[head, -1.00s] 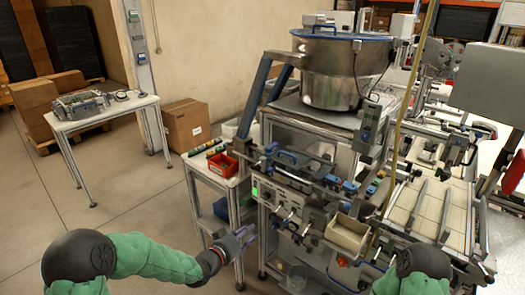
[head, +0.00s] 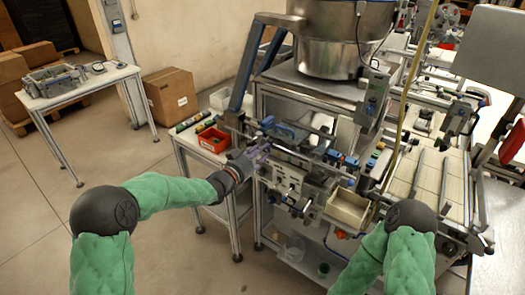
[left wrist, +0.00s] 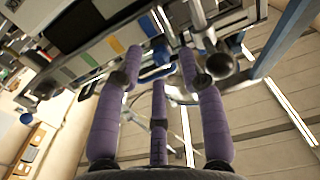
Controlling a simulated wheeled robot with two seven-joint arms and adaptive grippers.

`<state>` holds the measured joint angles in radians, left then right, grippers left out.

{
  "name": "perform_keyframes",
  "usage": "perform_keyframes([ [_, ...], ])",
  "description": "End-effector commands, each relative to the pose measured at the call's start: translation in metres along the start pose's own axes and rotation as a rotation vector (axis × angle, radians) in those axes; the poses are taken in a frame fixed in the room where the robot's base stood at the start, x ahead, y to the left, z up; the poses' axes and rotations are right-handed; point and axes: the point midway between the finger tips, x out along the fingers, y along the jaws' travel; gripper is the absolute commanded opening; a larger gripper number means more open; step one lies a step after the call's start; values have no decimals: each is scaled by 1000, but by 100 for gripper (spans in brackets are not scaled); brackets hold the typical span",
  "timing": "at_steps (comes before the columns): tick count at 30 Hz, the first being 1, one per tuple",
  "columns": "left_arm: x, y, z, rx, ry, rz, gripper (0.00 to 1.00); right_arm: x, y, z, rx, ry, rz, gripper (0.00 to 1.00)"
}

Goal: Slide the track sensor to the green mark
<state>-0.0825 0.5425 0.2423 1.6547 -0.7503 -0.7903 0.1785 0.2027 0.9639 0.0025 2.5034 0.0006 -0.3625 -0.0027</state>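My left gripper (head: 243,165) is at the left front end of the machine's rail unit (head: 297,160). In the left wrist view its purple fingers (left wrist: 158,85) are spread, with nothing held between them. A pale strip there carries coloured patches, among them a green mark (left wrist: 68,73) and an orange one (left wrist: 117,45). I cannot tell for sure which part is the track sensor. My right arm is at the lower right, but its gripper is not in view.
A red bin (head: 213,139) stands on a small side table left of the machine. A cream open box (head: 348,208) is at the machine's front. A large metal bowl (head: 340,38) sits above. Open floor lies to the left.

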Motion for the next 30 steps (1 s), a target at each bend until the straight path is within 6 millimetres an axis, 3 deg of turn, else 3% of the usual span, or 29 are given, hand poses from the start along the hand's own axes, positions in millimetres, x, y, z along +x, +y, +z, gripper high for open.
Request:
perform_keyframes([
  [6,17,0,0,-1,0,-1,39,2,1,0,0,0,0,40],
  [16,19,0,0,-1,0,-1,39,2,1,0,0,0,0,40],
  [20,19,0,0,-1,0,-1,2,2,1,0,0,0,0,40],
  [26,19,0,0,-1,-1,-2,0,2,1,0,0,0,0,40],
  [30,20,14,1,-1,2,0,0,10,4,-1,0,1,0,40],
])
